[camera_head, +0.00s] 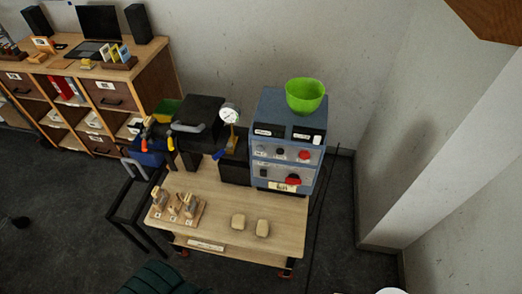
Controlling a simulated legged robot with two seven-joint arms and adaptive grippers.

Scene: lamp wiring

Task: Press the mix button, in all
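A blue-grey machine (270,160) stands at the back right of the wooden cart. Its front has two panels with a red knob or button (304,155) on the upper one and a larger red button (293,180) on the lower one. Dark knobs sit to the left of these. Small white labels are on the machine, too small to read, so I cannot tell which control is the mix button. A green bowl (306,95) sits on top. Neither of my grippers shows in this view.
A shelf unit (150,78) stands at the left; walls bound the right.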

